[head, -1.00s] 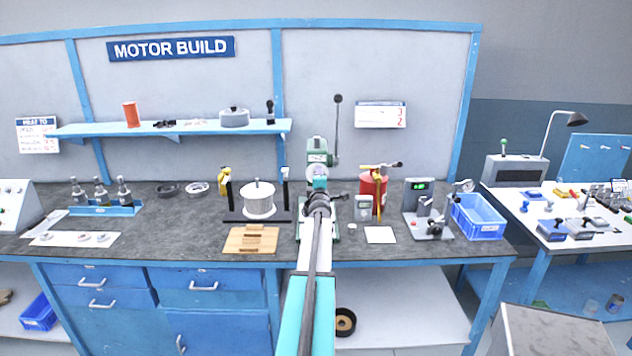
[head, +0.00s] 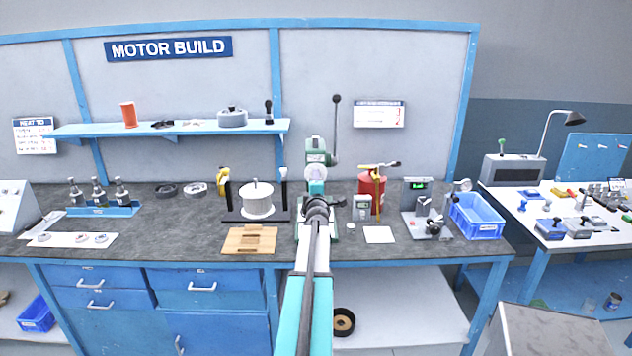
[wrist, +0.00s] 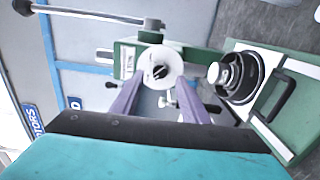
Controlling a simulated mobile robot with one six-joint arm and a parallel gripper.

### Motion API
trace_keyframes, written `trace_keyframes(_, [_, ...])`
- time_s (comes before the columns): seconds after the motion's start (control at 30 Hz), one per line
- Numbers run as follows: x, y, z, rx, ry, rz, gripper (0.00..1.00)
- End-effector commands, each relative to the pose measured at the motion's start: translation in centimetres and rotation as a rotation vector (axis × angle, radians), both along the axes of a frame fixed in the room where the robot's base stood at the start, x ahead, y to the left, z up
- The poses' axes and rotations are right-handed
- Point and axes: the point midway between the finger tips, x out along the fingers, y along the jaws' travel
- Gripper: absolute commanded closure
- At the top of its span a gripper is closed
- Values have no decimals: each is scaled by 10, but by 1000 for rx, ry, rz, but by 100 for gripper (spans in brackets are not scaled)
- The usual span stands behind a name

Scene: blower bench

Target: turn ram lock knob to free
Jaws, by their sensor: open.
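The green arbor press (head: 313,147) stands at the back middle of the bench, its long ball-ended lever (head: 336,125) upright. In the wrist view the press head (wrist: 127,60) appears turned sideways. A white round face with a small dark knob (wrist: 159,72) is on it, and this looks like the ram lock knob. My gripper (wrist: 154,88) is open, its two purple fingers pointing at the press either side of the knob's line. The fingers appear short of the knob; contact cannot be told. In the head view my arm hides the lower press and most of my gripper.
The press lever (wrist: 95,14) crosses the wrist view's top. A round black-and-silver part (wrist: 238,76) sits on the green base beside the fingers.

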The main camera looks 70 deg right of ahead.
Motion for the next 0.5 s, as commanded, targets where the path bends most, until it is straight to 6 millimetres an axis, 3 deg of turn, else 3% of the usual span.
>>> trace_keyframes(0.5, [-19,45,0,0,1,-1,59])
